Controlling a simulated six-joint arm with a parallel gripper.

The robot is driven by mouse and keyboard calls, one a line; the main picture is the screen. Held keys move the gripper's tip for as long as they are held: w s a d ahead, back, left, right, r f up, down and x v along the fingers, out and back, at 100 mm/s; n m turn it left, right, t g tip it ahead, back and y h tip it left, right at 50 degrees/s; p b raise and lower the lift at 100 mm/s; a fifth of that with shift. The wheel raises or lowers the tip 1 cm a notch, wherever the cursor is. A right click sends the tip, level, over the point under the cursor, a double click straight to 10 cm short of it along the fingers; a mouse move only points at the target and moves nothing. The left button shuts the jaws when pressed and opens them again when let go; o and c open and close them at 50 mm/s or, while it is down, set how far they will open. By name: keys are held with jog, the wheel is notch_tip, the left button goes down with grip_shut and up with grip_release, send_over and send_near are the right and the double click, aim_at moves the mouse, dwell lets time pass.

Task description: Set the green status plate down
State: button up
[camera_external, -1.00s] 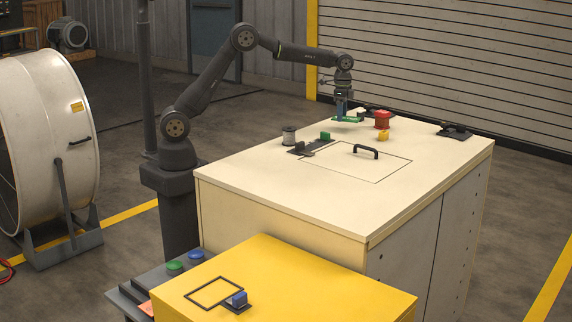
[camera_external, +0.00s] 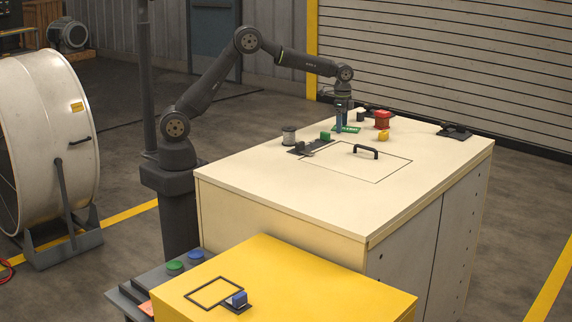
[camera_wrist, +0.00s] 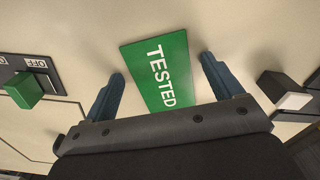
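The green status plate (camera_wrist: 160,72), with white "TESTED" lettering, appears to lie flat on the cream cabinet top. In the external view the plate (camera_external: 351,129) shows at the foot of my gripper (camera_external: 343,118), near the far edge of the top. In the wrist view the two blue fingers of my gripper (camera_wrist: 163,66) stand apart, one on each side of the plate, with a visible gap to its edges. The gripper is open and holds nothing.
A green switch block (camera_wrist: 24,90) marked OFF and a white-topped block (camera_wrist: 294,101) stand either side.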

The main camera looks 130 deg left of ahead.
notch_tip(320, 180, up, 12)
jog(key=shift+r, duration=0.2)
dwell(0.4)
notch_tip(320, 180, down, 12)
jog(key=shift+f, duration=0.2)
notch_tip(320, 180, up, 2)
jog(key=shift+r, duration=1.1)
jog(key=shift+f, duration=0.15)
